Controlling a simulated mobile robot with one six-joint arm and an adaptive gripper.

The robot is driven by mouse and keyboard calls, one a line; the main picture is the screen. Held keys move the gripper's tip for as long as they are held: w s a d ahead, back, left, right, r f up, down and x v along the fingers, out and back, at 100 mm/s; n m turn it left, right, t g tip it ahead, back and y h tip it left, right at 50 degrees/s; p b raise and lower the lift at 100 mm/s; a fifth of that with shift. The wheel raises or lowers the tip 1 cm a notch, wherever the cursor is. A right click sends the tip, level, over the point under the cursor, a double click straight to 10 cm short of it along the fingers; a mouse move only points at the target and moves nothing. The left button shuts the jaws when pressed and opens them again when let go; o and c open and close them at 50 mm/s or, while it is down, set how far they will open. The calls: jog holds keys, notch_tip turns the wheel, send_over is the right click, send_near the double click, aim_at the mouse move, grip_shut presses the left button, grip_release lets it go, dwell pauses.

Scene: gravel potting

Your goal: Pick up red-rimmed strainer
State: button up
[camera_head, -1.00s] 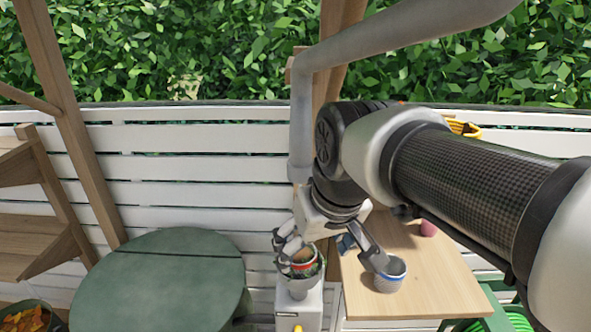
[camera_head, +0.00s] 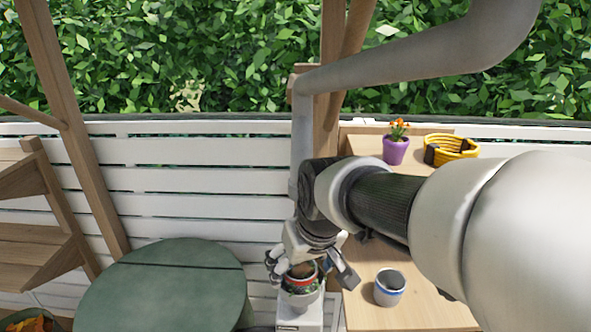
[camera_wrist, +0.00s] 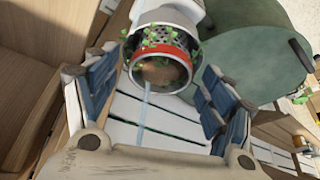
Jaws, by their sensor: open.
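The red-rimmed strainer (camera_wrist: 163,52) shows in the wrist view as a perforated metal cup with a red band and brown contents, with green leaves around it. In the head view the strainer (camera_head: 302,270) sits in the top of a pale holder on a white stand. My gripper (camera_head: 311,272) is open over it, with one finger to each side in the head view. In the wrist view my gripper (camera_wrist: 155,95) has its blue-padded fingers spread wide, and the strainer lies between and beyond them. I cannot tell whether a finger touches it.
A blue-banded cup (camera_head: 389,288) stands on the wooden table (camera_head: 420,312), close to the right finger. A purple flower pot (camera_head: 396,150) and a coiled yellow hose (camera_head: 452,149) stand farther back. A round green table (camera_head: 165,290) is at left, its top clear.

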jog(key=c, duration=1.1)
jog(key=shift+c, duration=0.2)
jog(key=shift+r, duration=0.15)
